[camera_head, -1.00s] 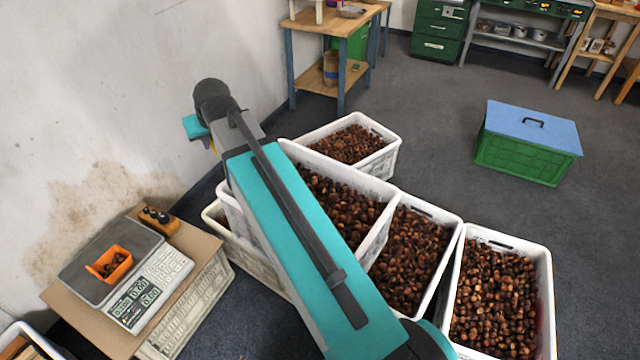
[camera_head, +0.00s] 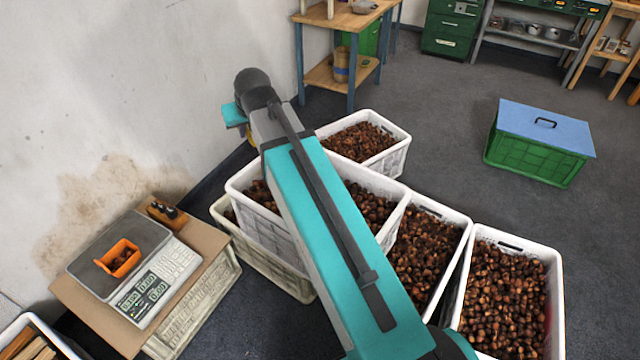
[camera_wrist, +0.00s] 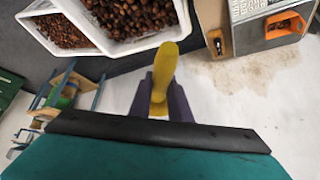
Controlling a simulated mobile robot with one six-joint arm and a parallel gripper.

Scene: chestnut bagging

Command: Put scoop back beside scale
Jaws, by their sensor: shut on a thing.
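My gripper (camera_wrist: 161,103) is shut on the yellow scoop (camera_wrist: 165,65) in the wrist view, its dark fingers on either side of it. In the head view my arm's far end hides almost all of the gripper and scoop. The scale (camera_head: 125,268) stands on a cardboard-topped crate (camera_head: 88,318) at the lower left, and it also shows at the top right of the wrist view (camera_wrist: 250,10). The scoop is held apart from the scale, over the floor and wall side.
White crates (camera_head: 563,290) of chestnuts fill the middle and right. A green crate with a blue lid (camera_head: 540,145) stands on open floor. The wall (camera_head: 90,100) is close on the left.

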